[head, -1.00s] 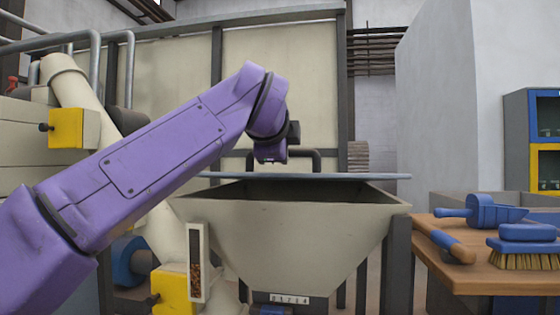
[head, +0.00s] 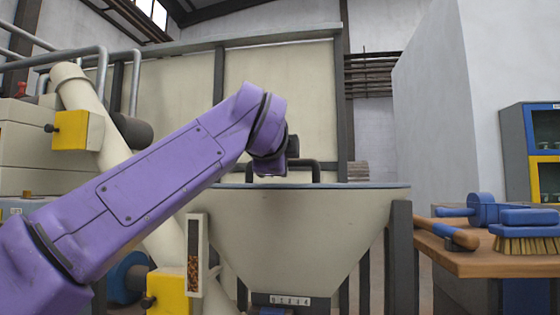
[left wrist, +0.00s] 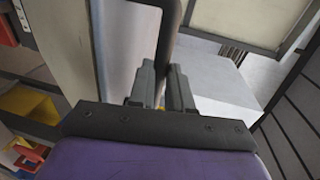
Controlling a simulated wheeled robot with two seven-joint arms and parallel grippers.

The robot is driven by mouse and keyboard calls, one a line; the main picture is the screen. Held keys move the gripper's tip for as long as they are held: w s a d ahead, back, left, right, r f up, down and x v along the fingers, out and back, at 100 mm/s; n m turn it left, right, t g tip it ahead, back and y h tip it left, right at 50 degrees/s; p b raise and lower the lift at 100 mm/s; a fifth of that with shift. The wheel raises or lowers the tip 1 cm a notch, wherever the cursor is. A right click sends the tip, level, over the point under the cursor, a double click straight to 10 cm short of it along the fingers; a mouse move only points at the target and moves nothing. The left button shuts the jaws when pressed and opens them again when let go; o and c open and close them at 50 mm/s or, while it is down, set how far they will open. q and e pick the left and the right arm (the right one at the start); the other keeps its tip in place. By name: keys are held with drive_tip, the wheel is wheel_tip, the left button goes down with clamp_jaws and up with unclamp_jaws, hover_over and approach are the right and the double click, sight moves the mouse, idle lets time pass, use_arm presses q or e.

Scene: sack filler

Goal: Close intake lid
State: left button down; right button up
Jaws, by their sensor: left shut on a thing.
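The intake lid (head: 345,185) shows edge-on in the head view as a thin blue-grey line along the top of the cream hopper (head: 300,225). It looks level and lies at the hopper's rim; at this low angle I cannot tell whether any gap is left. A dark arched handle (head: 318,165) stands up from the lid. My left gripper (head: 271,170) is at the handle's left part, its fingertips mostly hidden by the wrist. In the left wrist view my left gripper (left wrist: 165,90) is shut around the dark handle bar (left wrist: 168,45). My right gripper is not in view.
A wooden bench (head: 470,264) at the right holds a blue scoop (head: 483,210), a brush (head: 527,232) and a wooden-handled tool (head: 448,235). A cream pipe (head: 85,110) and yellow boxes (head: 72,133) stand at the left. A panelled wall rises behind the hopper.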

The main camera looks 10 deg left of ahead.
use_arm(q)
drive_tip(key=shift+w+d+f, duration=0.1)
drive_tip(key=shift+d+f, duration=0.2)
drive_tip(key=shift+f, duration=0.3)
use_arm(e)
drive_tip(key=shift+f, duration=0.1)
use_arm(q)
drive_tip(key=c, duration=1.1)
unclamp_jaws()
drive_tip(key=shift+a, duration=0.1)
drive_tip(key=shift+o, duration=0.2)
drive_tip(key=s+r+b, duration=0.1)
drive_tip(key=s+r, duration=0.1)
drive_tip(key=s, duration=0.8)
drive_tip(key=shift+s+a, duration=0.15)
drive_tip(key=shift+a, duration=0.1)
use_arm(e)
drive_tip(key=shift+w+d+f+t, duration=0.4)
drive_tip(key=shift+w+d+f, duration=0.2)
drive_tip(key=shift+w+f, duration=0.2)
use_arm(q)
drive_tip(key=shift+r, duration=0.15)
